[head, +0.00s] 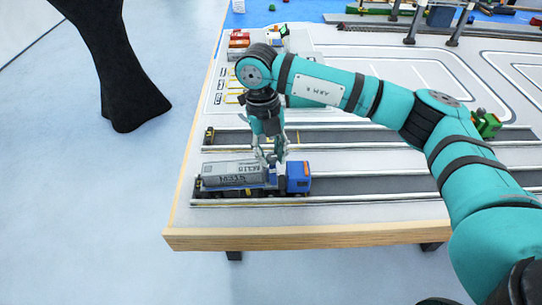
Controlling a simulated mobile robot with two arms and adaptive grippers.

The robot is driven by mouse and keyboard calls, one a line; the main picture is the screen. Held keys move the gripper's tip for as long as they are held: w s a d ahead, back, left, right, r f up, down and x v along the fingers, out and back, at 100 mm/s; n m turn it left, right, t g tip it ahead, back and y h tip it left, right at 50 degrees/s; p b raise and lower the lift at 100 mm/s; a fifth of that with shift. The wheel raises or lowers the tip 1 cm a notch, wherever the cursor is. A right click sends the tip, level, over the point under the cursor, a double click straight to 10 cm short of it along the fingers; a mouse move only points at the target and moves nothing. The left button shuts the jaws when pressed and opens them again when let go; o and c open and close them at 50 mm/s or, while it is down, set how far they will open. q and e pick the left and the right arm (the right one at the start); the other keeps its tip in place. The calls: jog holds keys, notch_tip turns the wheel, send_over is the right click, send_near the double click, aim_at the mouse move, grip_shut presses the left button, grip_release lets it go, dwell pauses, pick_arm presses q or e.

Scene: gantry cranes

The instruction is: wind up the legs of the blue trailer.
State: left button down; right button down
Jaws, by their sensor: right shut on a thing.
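The blue truck cab (298,176) stands on the near lane at the left end of the table, facing right. Behind it is the trailer, mostly hidden under a grey lettered container (232,173). A blue part shows at its front end, just behind the cab. My right gripper (273,160) comes down from above onto this front end. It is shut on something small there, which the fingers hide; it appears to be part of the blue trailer. The trailer's legs and crank are too small or hidden to make out. My left gripper is not in view.
The table (330,238) has a wooden edge close in front of the truck. The lane right of the cab is clear. Small red and orange containers (240,40) stand at the back left, a green vehicle (487,125) at the right, and dark crane legs (458,28) at the back.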

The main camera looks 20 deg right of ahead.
jog(key=shift+n, duration=0.6)
jog(key=c, duration=1.1)
grip_release()
jog(key=r, duration=0.8)
jog(key=w+a+r, duration=0.1)
jog(key=r, duration=0.3)
jog(key=shift+w+a, duration=0.1)
